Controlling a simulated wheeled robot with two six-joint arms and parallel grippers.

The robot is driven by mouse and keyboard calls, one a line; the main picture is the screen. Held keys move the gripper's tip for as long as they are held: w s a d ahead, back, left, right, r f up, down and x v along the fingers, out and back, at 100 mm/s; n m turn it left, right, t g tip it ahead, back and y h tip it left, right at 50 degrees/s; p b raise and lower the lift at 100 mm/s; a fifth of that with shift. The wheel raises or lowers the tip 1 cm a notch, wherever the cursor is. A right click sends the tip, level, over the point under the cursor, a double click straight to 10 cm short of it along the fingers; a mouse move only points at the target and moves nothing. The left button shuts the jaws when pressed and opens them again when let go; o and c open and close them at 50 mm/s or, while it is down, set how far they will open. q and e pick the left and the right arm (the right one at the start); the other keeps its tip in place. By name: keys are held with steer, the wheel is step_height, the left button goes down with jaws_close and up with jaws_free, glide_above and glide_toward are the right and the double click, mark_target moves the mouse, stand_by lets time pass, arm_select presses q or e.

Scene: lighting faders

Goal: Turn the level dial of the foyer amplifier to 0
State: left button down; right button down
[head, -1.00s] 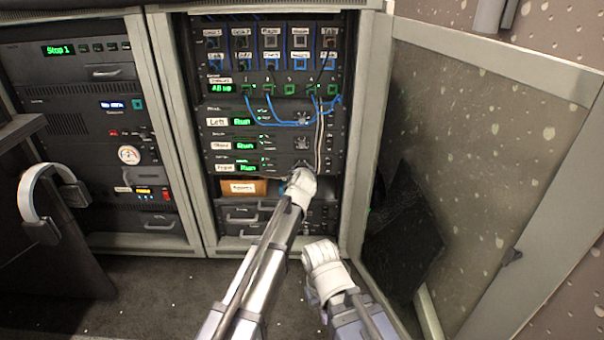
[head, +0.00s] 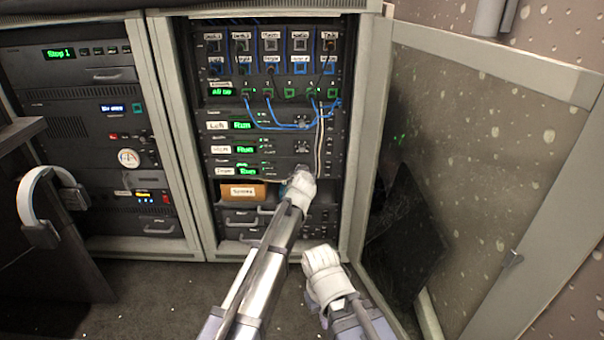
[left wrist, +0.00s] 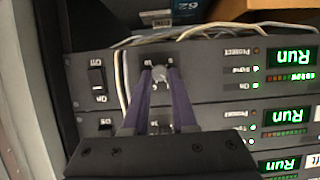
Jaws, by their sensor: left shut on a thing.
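The foyer amplifier (head: 238,171) is the lowest of three similar black units in the open rack. Its label is blurred, and its green display reads Run. In the left wrist view, upside down, this amplifier (left wrist: 222,74) is the top unit. My left gripper (head: 302,178) is at its right part; in the wrist view the gripper (left wrist: 158,76) is shut on the round grey level dial (left wrist: 160,74). The fingers cover much of the dial, so I cannot read its setting. My right gripper (head: 319,254) hangs low before the rack, away from the amplifier; its fingers are unclear.
An orange-brown box (head: 242,193) sits below the amplifier. The open glass door (head: 470,150) stands at right. A second rack (head: 85,100) is at left.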

arm_select(q)
steer(key=shift+a, duration=0.1)
stand_by(0.3)
steer(key=shift+a+f+n+h+b, duration=0.15)
steer(key=shift+n+h+b, duration=0.3)
steer(key=shift+n+h, duration=0.55)
steer(key=shift+a+n+h+b, duration=0.15)
steer(key=shift+n+h+b, duration=0.35)
steer(key=shift+n, duration=0.8)
steer(key=c, duration=0.7)
jaws_free()
steer(key=shift+p+v, duration=1.3)
steer(key=shift+v, duration=2.6)
